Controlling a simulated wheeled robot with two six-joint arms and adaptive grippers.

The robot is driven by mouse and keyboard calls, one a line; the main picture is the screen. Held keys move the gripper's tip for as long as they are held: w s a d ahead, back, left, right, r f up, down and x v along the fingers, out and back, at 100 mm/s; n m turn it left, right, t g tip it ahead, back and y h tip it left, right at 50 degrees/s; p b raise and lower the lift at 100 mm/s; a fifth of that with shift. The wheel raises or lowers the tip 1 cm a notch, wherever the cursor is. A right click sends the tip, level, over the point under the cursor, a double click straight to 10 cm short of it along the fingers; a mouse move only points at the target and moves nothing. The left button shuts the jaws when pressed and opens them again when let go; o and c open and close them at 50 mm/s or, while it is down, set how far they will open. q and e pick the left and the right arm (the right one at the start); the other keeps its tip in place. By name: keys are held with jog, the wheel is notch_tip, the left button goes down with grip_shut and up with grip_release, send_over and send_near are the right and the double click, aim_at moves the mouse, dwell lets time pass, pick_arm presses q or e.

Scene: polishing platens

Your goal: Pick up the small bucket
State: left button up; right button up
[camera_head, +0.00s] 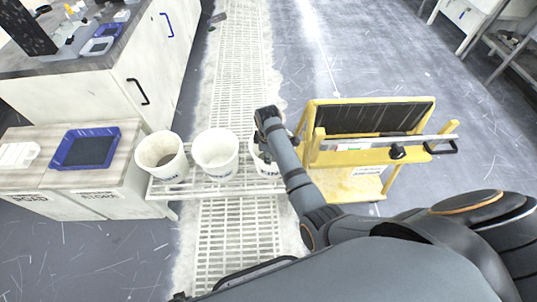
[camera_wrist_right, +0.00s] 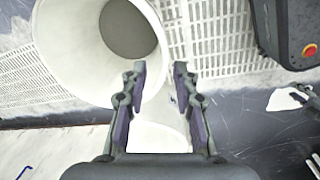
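Three white buckets stand in a row on a white slatted rack in the head view: a left bucket (camera_head: 161,156), a middle bucket (camera_head: 214,153) and a right bucket (camera_head: 263,168). White material (camera_wrist_right: 158,136) shows between the fingers. My left gripper is not in view.
A yellow cart (camera_head: 350,185) with a dark panel stands just right of the buckets. A cabinet with a blue tray (camera_head: 86,148) stands on the left. Slatted grating (camera_head: 238,235) runs along the floor. The floor at the upper right is mostly clear.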

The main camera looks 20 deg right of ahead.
jog(key=f, duration=0.1)
jog(key=f+b, duration=0.1)
jog(key=shift+w+f+b, duration=0.25)
jog(key=shift+f+b, duration=0.05)
jog(key=b, duration=0.2)
send_over(269, 172)
notch_tip(269, 172, down, 4)
jog(key=shift+s+f, duration=0.1)
jog(key=shift+f, duration=0.1)
notch_tip(269, 172, down, 6)
jog(key=shift+a+r+b, duration=0.1)
jog(key=shift+r+b, duration=0.05)
jog(key=shift+b, duration=1)
pick_arm(q)
jog(key=w+d+r, duration=0.3)
jog(key=w+r, duration=0.4)
jog(key=w, duration=0.2)
jog(key=shift+w+r, duration=0.2)
jog(key=shift+r, duration=0.15)
pick_arm(e)
grip_shut()
